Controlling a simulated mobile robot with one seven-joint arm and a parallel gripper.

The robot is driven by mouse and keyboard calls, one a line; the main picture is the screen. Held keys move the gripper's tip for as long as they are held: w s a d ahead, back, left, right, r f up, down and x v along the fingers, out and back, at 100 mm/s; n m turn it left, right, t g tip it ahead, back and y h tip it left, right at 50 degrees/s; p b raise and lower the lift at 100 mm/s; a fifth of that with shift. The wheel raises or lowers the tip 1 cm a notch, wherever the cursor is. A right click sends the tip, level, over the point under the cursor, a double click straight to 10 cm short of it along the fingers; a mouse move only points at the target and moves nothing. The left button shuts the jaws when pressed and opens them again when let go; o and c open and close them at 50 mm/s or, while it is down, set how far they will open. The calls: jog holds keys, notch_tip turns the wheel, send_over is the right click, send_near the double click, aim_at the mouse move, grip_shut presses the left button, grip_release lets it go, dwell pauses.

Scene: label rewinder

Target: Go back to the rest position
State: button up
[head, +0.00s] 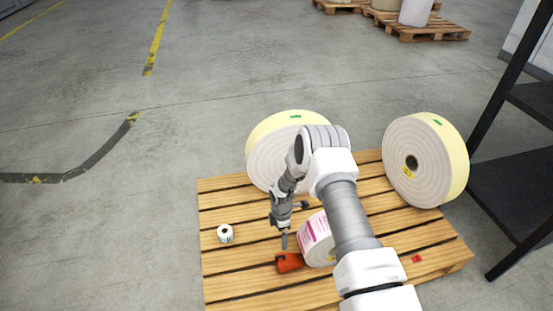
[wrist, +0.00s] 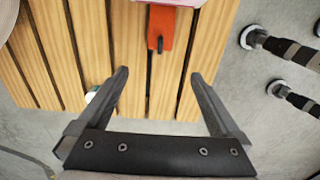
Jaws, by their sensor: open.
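My gripper (head: 284,241) is above the wooden pallet (head: 235,291), pointing down near an orange tool-like object (head: 289,263). In the wrist view my gripper (wrist: 160,76) has its two black fingers spread wide, with nothing between them. The orange object (wrist: 160,28) lies on the slats beyond the fingertips, apart from them. A white roll with pink labels (head: 314,232) lies beside the orange object, partly hidden by my arm.
Two large pale-yellow rolls (head: 273,150) (head: 432,157) stand on the pallet's far side. A small white roll (head: 224,233) sits at its left. A small red item (head: 416,259) lies at right. A black shelf frame (head: 515,95) stands right. Floor at left is clear.

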jog(key=d+r+m+t, duration=0.1)
jog(key=d+r+m, duration=0.25)
jog(key=r, duration=1.35)
jog(key=d+r+m+t, duration=0.15)
jog(key=r+m, duration=0.25)
jog(key=r, duration=1.3)
jog(key=s+d+r+m+t, duration=0.3)
jog(key=s+r+m, duration=0.6)
jog(key=s+r, duration=1)
jog(key=s+d+r+m+p, duration=0.15)
jog(key=s+m, duration=0.25)
jog(key=s, duration=0.6)
notch_tip(320, 180, up, 22)
jog(key=p, duration=2)
jog(key=shift+w+d+f, duration=0.15)
jog(key=shift+w+f, duration=0.1)
